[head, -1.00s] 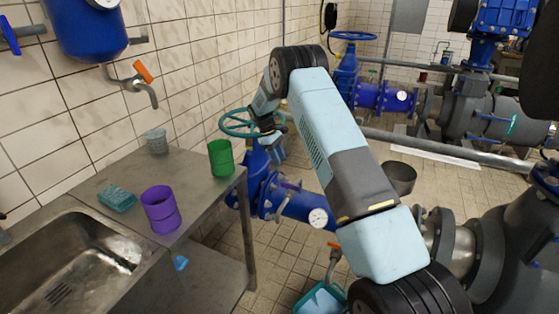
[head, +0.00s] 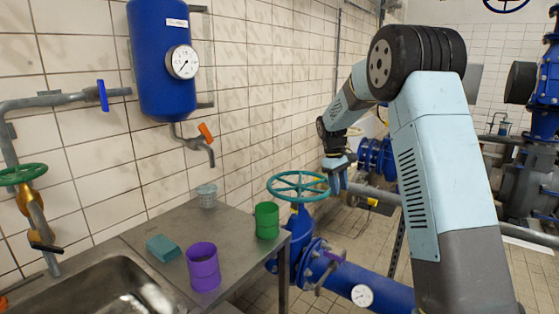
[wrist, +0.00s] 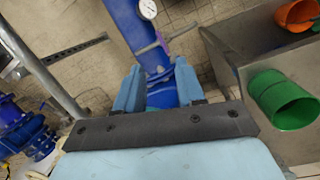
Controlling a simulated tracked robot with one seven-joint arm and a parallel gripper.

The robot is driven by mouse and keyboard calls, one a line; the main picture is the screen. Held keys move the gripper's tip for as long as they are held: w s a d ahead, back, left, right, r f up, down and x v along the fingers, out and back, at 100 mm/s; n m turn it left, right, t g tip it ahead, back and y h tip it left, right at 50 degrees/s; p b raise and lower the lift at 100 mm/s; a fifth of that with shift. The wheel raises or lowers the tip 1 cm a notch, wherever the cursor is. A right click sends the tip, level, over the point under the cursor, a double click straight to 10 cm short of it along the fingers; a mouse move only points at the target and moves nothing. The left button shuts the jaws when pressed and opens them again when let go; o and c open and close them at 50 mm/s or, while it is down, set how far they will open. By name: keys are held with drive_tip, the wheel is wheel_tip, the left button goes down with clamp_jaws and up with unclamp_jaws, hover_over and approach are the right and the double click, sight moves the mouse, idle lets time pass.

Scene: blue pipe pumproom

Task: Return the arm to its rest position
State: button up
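My arm is raised on the right side of the head view, bent at a high elbow. My gripper (head: 338,182) hangs at its far end, above and to the right of the teal handwheel. In the wrist view my gripper (wrist: 158,76) shows two light blue fingers standing apart with nothing held between them. The blue pipe lies behind the gap, beyond the fingers.
The metal table (head: 236,228) carries a green cup (head: 267,220), purple cup (head: 203,267), teal sponge (head: 163,248) and grey cup (head: 207,195). The teal handwheel (head: 298,186) stands beside it, above a blue pipe (head: 340,277). An orange cup (wrist: 298,14) shows in the wrist view.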

drive_tip(key=s+d+r+m+t+y, duration=0.1)
drive_tip(key=s+r+m+t, duration=0.1)
drive_tip(key=s+r, duration=0.7)
drive_tip(key=s+d+r+m+t, duration=0.1)
drive_tip(key=s+d+r+m, duration=0.1)
drive_tip(key=s+r, duration=0.75)
drive_tip(key=s+f+m+t+y, duration=0.1)
drive_tip(key=s+f+m+t, duration=0.2)
drive_tip(key=s, duration=2.2)
